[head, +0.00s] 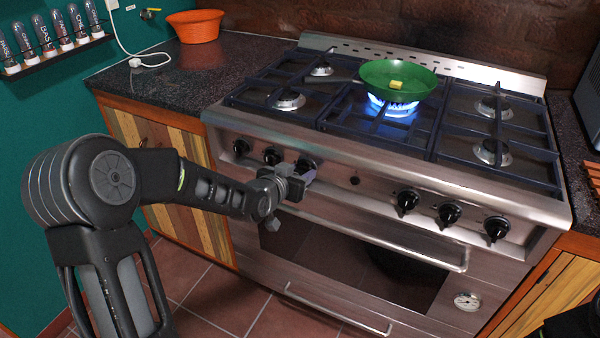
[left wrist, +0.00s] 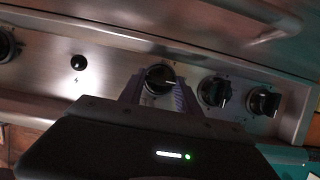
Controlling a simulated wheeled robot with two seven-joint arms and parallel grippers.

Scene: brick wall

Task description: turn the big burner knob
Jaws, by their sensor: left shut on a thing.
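The burner knob (head: 307,165) is black and round, third from the left on the steel front panel. My left gripper (head: 300,174) is at it, partly covering it in the head view. In the left wrist view the same knob (left wrist: 160,77) sits between the two fingers of my left gripper (left wrist: 160,90), which is shut on it. Its pale mark points to the right in that view. The big middle burner (head: 391,106) burns with a blue flame under a green pan (head: 375,75) holding a small yellow piece. My right gripper is not in view.
Two black knobs (head: 272,156) are left of the held one; several more (head: 449,213) are to the right, past a small button (head: 354,180). The oven handle (head: 400,250) runs below the panel. An orange bowl (head: 196,26) stands on the counter at the back left.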

